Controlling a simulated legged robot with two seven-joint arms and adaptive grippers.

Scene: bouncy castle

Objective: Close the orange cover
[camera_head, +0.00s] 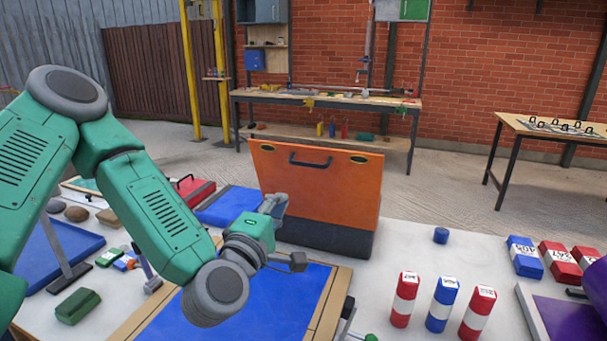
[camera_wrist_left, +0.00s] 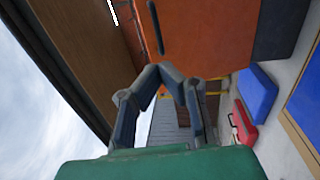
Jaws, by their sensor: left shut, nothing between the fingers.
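The orange cover (camera_head: 325,188) stands upright behind the blue panel, with a dark handle and two yellow ovals near its top edge and a black band along its bottom. Its orange face and handle also show in the left wrist view (camera_wrist_left: 205,40). My left gripper (camera_head: 275,204) is at the lower left part of the cover, overlapping it in the head view. Its fingers (camera_wrist_left: 163,72) meet at the tips, shut and empty, in front of the cover. I cannot tell whether they touch it. My right gripper is not in view.
A blue panel in a wooden frame (camera_head: 318,302) lies below my left arm. A red case (camera_head: 193,190) and a blue panel (camera_head: 228,207) lie left of the cover.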

